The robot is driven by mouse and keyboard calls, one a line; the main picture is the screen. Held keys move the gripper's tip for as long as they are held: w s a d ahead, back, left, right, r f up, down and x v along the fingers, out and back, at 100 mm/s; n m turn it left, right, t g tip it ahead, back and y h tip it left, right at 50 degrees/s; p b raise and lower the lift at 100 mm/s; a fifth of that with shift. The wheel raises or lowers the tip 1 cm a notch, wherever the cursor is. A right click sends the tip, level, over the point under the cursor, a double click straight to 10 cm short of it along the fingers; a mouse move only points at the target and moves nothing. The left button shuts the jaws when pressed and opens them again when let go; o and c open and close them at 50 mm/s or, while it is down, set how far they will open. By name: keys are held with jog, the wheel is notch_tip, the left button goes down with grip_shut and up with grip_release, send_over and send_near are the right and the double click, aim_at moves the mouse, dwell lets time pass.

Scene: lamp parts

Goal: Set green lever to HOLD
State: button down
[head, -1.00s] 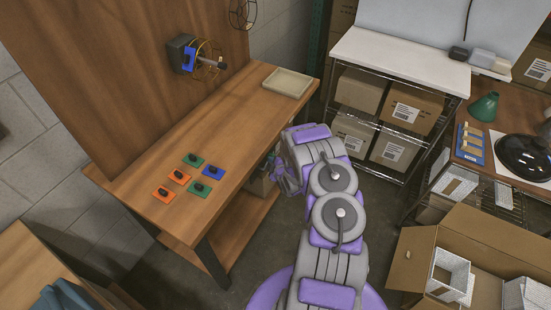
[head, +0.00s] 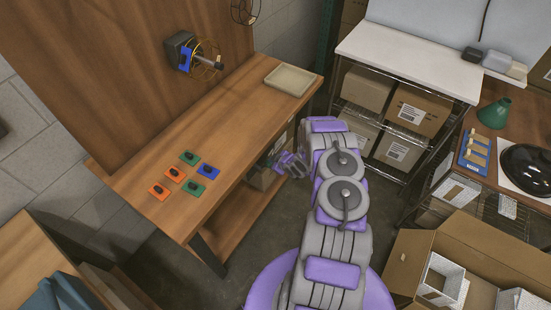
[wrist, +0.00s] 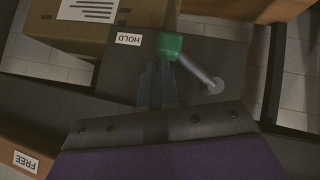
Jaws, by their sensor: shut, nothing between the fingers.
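In the wrist view, the green lever has a green knob (wrist: 170,45) and a grey rod (wrist: 193,70) running down-right to a round pivot (wrist: 215,86) on a dark panel. The knob is beside the white HOLD label (wrist: 129,39), which appears upside down. The FREE label (wrist: 26,161) is far off at the lower left. My gripper (wrist: 157,70) is shut and empty, its fingertips just below and left of the knob; I cannot tell if they touch it. In the head view my gripper (head: 291,163) is beside the bench's right side; the lever is not discernible there.
The wooden bench (head: 240,115) carries several coloured tiles (head: 187,172) and a beige tray (head: 290,79). A wire rack with cardboard boxes (head: 411,108) stands to the right. An open carton (head: 428,250) is on the lower right. Dark floor (head: 275,220) shows between.

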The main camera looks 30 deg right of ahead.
jog(key=shift+a+f, duration=0.1)
jog(key=shift+f, duration=0.3)
jog(key=shift+s+d+f, duration=0.1)
jog(key=shift+d+f, duration=0.05)
jog(key=shift+d, duration=0.1)
jog(key=shift+a, duration=0.1)
dwell(0.3)
jog(key=s+d+r+p, duration=0.2)
jog(key=s+r, duration=0.4)
jog(key=r, duration=0.5)
jog(key=shift+s+d, duration=0.15)
jog(key=shift+d, duration=0.25)
jog(key=shift+d, duration=0.2)
jog(key=shift+a+r, duration=0.1)
